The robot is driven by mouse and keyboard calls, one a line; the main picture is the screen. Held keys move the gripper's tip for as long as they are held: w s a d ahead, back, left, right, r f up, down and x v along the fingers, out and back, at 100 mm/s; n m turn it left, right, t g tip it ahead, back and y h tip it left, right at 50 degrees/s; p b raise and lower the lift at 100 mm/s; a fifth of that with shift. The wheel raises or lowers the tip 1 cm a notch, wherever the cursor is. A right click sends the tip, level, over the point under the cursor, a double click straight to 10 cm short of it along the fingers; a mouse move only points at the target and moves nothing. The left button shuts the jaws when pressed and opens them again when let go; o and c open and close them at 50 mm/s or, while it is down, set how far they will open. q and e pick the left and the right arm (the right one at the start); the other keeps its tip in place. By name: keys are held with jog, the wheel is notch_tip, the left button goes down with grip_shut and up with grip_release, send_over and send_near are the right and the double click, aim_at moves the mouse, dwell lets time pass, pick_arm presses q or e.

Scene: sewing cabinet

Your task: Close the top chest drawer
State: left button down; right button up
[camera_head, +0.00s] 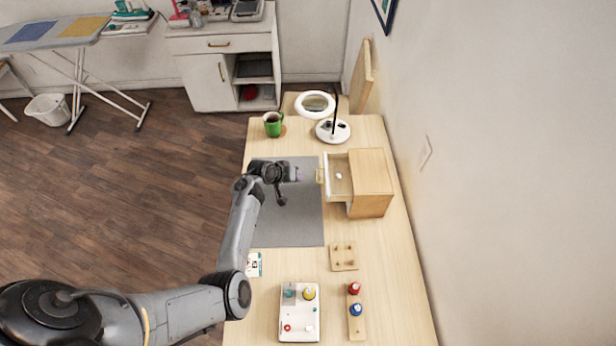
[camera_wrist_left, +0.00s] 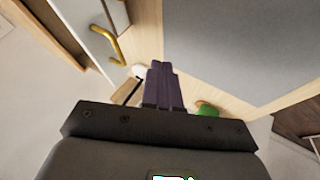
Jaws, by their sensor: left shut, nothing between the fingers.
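The small wooden chest (camera_head: 371,180) stands on the right side of the table. The drawer's brass handle (camera_head: 320,176) faces my left gripper (camera_head: 297,174), which is shut and empty a short way left of the handle, over the grey mat. In the left wrist view, the shut dark fingers (camera_wrist_left: 164,86) are at the centre and the brass handle (camera_wrist_left: 106,44) is at upper left, apart from them. My right gripper is not in view.
A green mug (camera_head: 273,124) and a white ring lamp (camera_head: 332,130) stand behind the chest. The grey mat (camera_head: 291,222) is clear.

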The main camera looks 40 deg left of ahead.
pick_arm(q)
jog(key=shift+w+d+p, duration=0.3)
jog(key=shift+w+d, duration=1.2)
jog(key=shift+w, duration=0.1)
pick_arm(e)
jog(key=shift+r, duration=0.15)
pick_arm(q)
jog(key=shift+w, duration=0.1)
